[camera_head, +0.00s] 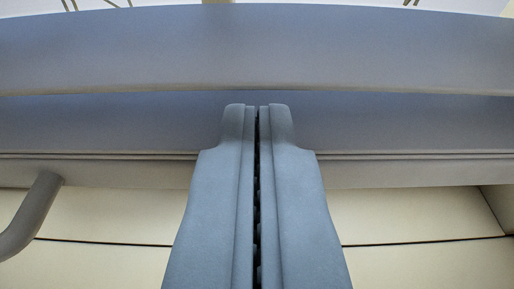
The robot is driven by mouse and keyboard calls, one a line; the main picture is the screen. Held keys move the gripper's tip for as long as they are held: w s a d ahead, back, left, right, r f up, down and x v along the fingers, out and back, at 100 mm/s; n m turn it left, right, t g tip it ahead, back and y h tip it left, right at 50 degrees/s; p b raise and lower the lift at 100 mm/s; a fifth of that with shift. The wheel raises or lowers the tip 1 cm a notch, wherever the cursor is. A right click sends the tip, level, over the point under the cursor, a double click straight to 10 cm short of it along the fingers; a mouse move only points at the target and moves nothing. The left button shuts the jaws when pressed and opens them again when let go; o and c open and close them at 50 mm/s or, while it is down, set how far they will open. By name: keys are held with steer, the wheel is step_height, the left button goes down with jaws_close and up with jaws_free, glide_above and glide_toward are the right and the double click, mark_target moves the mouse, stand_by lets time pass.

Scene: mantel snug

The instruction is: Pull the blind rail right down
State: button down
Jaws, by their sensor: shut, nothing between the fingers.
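My gripper (257,108) is in the middle of the view, its two blue-grey fingers shut together with only a thin dark seam between them. Nothing is held. A wide, smooth blue-grey horizontal bar (257,50) runs across the whole view above the fingertips; it may be the blind rail, but I cannot tell for sure. The fingertips overlap a second, shaded grey band (400,125) just below that bar. I cannot tell whether they touch it. No blind fabric is clearly visible.
A bent grey bar (35,212), like a handle, sticks out at the lower left. Cream panels (110,217) with a dark horizontal seam lie below the bands. A pale surface with thin dark lines shows along the top edge.

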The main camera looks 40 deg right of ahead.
step_height(320, 180, down, 10)
steer(key=shift+r, duration=0.1)
stand_by(0.5)
